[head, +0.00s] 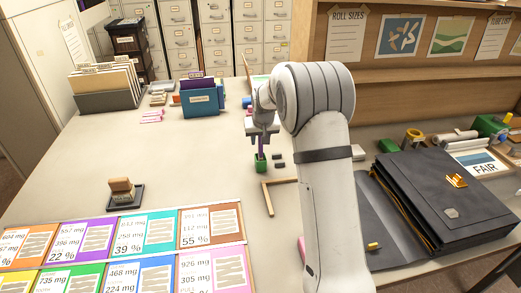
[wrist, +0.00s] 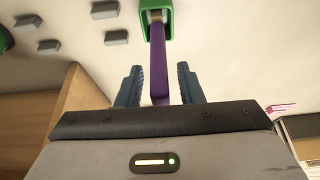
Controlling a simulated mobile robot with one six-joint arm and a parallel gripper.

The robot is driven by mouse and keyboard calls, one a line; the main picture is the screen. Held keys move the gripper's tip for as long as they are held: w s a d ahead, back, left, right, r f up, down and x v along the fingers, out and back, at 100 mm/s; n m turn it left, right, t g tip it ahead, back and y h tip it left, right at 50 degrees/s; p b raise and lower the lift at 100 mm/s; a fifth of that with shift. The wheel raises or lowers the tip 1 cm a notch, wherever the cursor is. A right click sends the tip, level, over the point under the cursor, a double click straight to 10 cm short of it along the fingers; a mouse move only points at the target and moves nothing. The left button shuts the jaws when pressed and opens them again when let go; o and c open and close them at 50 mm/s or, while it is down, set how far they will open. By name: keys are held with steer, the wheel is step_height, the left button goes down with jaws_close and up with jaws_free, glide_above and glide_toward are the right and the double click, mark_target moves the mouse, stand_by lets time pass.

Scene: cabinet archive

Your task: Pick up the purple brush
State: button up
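The purple brush (head: 261,145) stands handle-up in a small green cup (head: 260,167) on the table in the head view. In the wrist view the purple handle (wrist: 159,70) runs from the green cup (wrist: 143,25) toward my palm, between my two fingers. My gripper (wrist: 158,80) is open, with a finger on each side of the handle and a visible gap on both sides. In the head view my gripper (head: 262,129) is above the cup, around the upper handle. The brush's lower end is hidden in the cup.
Small grey blocks (head: 278,156) lie beside the cup. A wooden angle piece (head: 267,197) lies in front of it. A blue file box (head: 201,103) stands to the left, a dark briefcase (head: 445,200) to the right. The table between the cup and stamp (head: 122,190) is clear.

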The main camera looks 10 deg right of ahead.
jaws_close()
steer(key=shift+r, duration=0.1)
step_height(320, 180, up, 10)
steer(key=shift+f+b, duration=0.1)
steer(key=shift+b, duration=0.65)
